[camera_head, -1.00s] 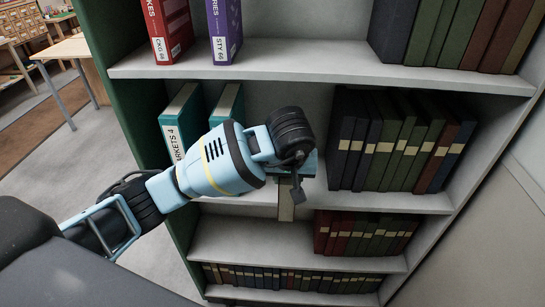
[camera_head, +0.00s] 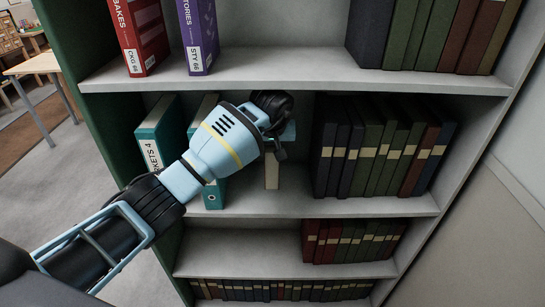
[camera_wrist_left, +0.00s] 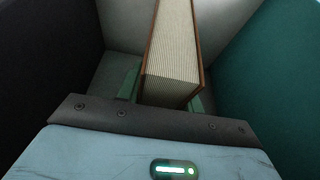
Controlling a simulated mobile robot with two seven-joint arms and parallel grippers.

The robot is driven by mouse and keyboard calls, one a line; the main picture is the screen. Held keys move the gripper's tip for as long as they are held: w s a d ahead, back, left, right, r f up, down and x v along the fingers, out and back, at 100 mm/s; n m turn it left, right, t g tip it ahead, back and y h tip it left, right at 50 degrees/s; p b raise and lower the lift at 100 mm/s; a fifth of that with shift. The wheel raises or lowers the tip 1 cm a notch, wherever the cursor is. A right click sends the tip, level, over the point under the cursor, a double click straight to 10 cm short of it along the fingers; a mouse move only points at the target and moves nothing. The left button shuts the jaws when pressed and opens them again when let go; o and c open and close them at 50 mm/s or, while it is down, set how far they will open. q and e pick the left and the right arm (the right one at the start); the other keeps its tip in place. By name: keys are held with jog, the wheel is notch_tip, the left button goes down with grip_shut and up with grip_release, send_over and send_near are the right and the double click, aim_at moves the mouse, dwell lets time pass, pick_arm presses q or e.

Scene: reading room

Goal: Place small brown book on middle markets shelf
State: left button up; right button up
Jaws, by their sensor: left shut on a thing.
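My left gripper (camera_wrist_left: 163,96) is shut on the small brown book (camera_wrist_left: 172,50), which shows its cream page edges between thin brown covers. In the head view the book (camera_head: 272,172) stands roughly upright inside the middle shelf (camera_head: 240,205), in the gap between the teal binders and the dark books. My forearm and wrist hide most of the book and the fingers there. A teal binder (camera_head: 160,137) labelled "KETS 4" stands at the left end of this shelf. A second teal binder (camera_head: 214,192) is partly behind my wrist. My right gripper is not in view.
A row of dark books (camera_head: 375,155) fills the right of the middle shelf. Red (camera_head: 140,35) and purple (camera_head: 198,38) binders stand on the shelf above. Lower shelves hold more books (camera_head: 350,242). A wooden table (camera_head: 35,66) stands at the far left.

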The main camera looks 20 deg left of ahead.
pick_arm(q)
jog(key=shift+w+a, duration=0.1)
jog(key=shift+w, duration=0.2)
jog(key=shift+f, duration=1.65)
jog(key=shift+f, duration=0.15)
jog(key=o, duration=1.1)
jog(key=shift+o, duration=0.2)
jog(key=v, duration=0.4)
jog(key=shift+w+p, duration=0.1)
jog(key=shift+p, duration=0.3)
send_near(271, 179)
jog(key=shift+s+d+f, duration=0.6)
jog(key=shift+s+f, duration=1.05)
jog(key=shift+f, duration=0.2)
